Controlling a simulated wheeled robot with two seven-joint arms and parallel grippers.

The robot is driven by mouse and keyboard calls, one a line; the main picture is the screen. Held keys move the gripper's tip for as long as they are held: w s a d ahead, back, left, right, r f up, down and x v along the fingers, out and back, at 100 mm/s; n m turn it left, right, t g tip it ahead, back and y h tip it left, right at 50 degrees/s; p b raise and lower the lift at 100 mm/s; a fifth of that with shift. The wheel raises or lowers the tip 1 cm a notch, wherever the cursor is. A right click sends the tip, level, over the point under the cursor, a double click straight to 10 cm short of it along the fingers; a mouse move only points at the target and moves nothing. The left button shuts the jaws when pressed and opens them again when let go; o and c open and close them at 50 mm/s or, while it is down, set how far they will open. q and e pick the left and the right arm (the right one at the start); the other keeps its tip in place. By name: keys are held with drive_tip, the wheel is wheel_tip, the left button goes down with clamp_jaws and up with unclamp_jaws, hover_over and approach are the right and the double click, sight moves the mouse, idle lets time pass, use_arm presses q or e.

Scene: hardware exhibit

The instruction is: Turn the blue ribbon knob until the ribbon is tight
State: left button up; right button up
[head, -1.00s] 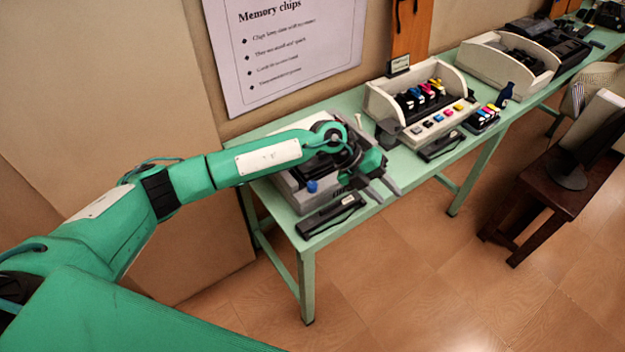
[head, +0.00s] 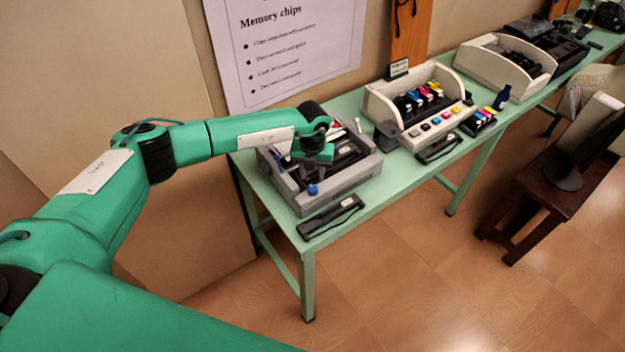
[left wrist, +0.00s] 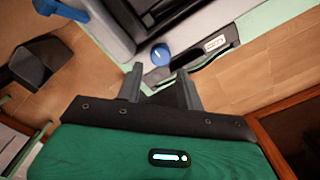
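The blue ribbon knob (head: 312,189) is at the front left corner of a grey printer (head: 345,182) on the green table. In the left wrist view the knob (left wrist: 161,54) has a pale mark on its top. My left gripper (left wrist: 160,80) is open and empty, its two grey fingers apart. The knob shows just beyond the fingertips, between their lines, and I see no contact. In the head view my left gripper (head: 314,170) is over the printer's front left part, close behind the knob; its fingertips are hard to make out there. My right gripper is out of view.
A black bar with a pale label (head: 330,218) lies at the table's front edge. A cream printer with coloured cartridges (head: 385,103) stands to the right. A poster (head: 285,50) hangs behind. Floor is free in front of the table (head: 309,290).

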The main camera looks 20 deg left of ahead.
sight(313, 187)
use_arm(q)
drive_tip(key=shift+f+p, duration=0.6)
drive_tip(key=shift+f, duration=2.15)
drive_tip(key=c, duration=0.7)
